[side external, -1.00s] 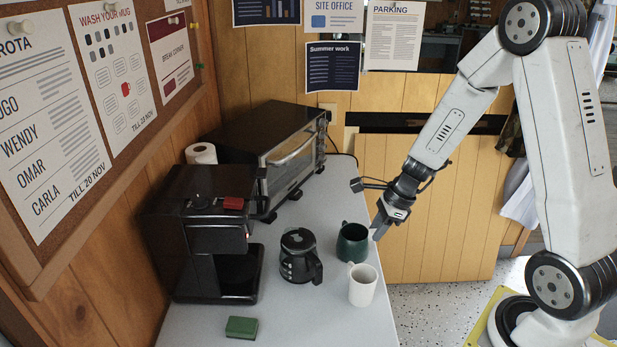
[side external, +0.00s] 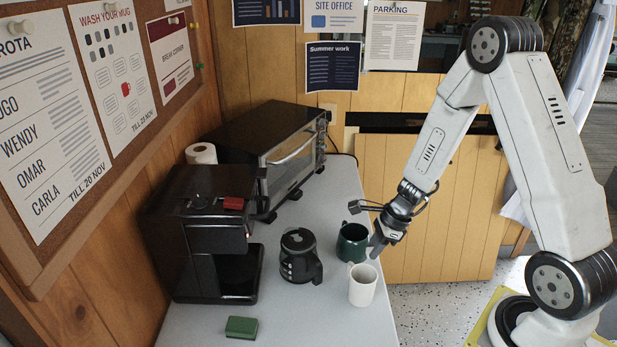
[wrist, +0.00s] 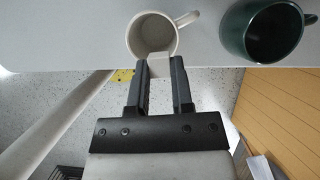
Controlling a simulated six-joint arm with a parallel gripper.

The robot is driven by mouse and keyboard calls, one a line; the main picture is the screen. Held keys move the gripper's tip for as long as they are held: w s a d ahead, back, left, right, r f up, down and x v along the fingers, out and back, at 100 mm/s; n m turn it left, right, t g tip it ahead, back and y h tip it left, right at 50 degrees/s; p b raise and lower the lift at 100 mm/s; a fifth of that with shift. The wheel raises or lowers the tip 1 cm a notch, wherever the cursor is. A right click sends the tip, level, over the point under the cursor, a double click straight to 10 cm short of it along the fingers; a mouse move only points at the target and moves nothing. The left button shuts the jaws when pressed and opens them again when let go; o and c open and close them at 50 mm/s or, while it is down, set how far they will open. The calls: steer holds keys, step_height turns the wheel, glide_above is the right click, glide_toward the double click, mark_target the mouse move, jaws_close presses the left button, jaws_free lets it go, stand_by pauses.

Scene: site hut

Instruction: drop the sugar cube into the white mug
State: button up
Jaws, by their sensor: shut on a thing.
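The white mug (side external: 363,285) stands upright near the counter's right edge. In the wrist view its round opening (wrist: 151,33) shows at the top, with the handle to the right. My gripper (side external: 374,253) points down just above and behind the mug's rim. In the wrist view my gripper (wrist: 160,68) is shut on a pale sugar cube (wrist: 158,61) between its fingertips. There the cube overlaps the near side of the mug's rim. I cannot tell its exact height above the rim. The cube is too small to make out in the side view.
A dark green mug (side external: 352,243) stands just behind the white mug and right of it in the wrist view (wrist: 262,28). A glass coffee pot (side external: 299,258) is to the left. A coffee machine (side external: 205,235), toaster oven (side external: 285,150) and green sponge (side external: 241,327) are farther off.

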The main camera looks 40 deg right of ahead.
steer(key=o, duration=0.8)
steer(key=shift+r, duration=0.1)
steer(key=shift+v, duration=3.75)
steer(key=s+a+r+n+h, duration=0.1)
steer(key=a+n, duration=0.3)
steer(key=n, duration=0.4)
steer(key=s+a+r+n+h, duration=0.1)
steer(key=s+a+r+n, duration=0.1)
steer(key=n, duration=0.7)
steer(key=s+a+r+n+h, duration=0.1)
steer(key=s+a+n, duration=0.1)
steer(key=a+n, duration=0.3)
steer(key=shift+a+r+n+h, duration=0.15)
steer(key=shift+r+n, duration=0.05)
steer(key=shift+n, duration=0.8)
steer(key=shift+a+r+n+h, duration=0.15)
steer(key=shift+a+r+n, duration=0.05)
steer(key=shift+n, duration=0.8)
